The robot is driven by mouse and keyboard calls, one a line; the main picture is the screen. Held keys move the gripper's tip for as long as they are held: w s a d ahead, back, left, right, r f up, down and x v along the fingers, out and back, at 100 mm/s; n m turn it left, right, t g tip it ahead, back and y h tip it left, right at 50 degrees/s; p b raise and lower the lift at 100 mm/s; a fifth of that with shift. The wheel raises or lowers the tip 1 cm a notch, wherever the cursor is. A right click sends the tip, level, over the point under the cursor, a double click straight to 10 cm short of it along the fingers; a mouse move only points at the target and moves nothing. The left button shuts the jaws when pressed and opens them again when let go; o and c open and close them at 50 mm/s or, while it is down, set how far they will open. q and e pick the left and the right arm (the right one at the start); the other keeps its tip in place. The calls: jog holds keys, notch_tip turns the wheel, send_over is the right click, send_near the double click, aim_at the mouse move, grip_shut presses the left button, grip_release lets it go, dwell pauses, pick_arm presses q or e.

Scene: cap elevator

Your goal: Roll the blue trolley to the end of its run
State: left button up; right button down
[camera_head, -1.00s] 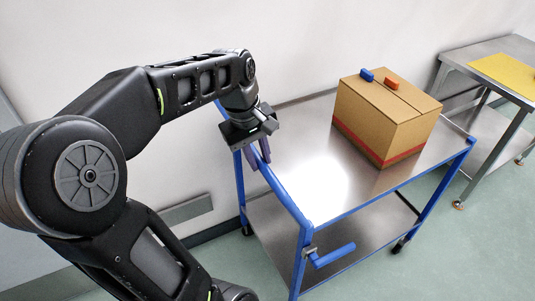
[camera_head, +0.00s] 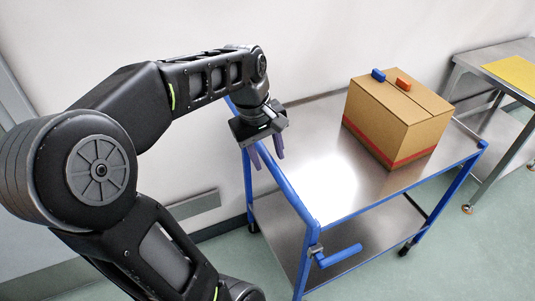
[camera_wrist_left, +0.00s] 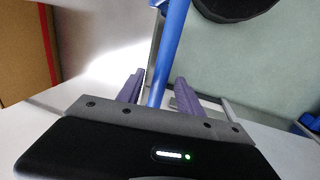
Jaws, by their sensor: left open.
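The blue trolley (camera_head: 330,211) has a blue frame, a shiny metal top shelf and a lower metal shelf. My left gripper (camera_head: 267,159) is at the trolley's near-left blue push bar (camera_head: 286,187). Its purple fingers point down, open, one on either side of the bar. In the left wrist view the blue bar (camera_wrist_left: 172,45) runs between the open fingers (camera_wrist_left: 158,88); I cannot tell whether either finger touches it. My right gripper is not in view.
A steel table (camera_head: 482,65) with a yellow sheet (camera_head: 513,71) stands at the right. A pale wall runs behind.

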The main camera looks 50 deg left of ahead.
pick_arm(q)
notch_tip(320, 180, up, 8)
jog(key=s, duration=0.1)
jog(key=shift+s+a+f, duration=0.2)
dwell(0.6)
